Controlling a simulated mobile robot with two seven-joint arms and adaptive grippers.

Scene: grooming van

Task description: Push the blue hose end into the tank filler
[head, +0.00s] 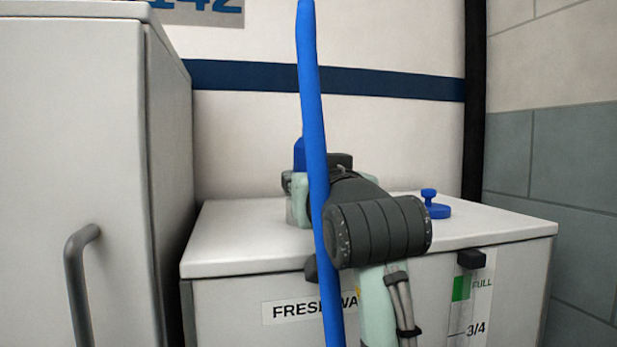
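The blue hose (315,150) runs nearly upright through the middle of the head view, from the bottom edge out past the top. It passes in front of my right gripper (296,190), which is over the white tank's top (235,235). A wider blue piece (299,154) shows just above the gripper, partly behind the hose; I cannot tell whether it is the hose end. The gripper's fingers are mostly hidden by the hose and wrist, so their grip is unclear. The filler opening does not show. My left gripper is out of view.
A blue cap with a knob (437,209) lies on the tank top at the right. A grey cabinet with a handle (78,270) stands at the left. A black upright pipe (474,110) and a wall are behind. A level gauge (470,300) is on the tank's front.

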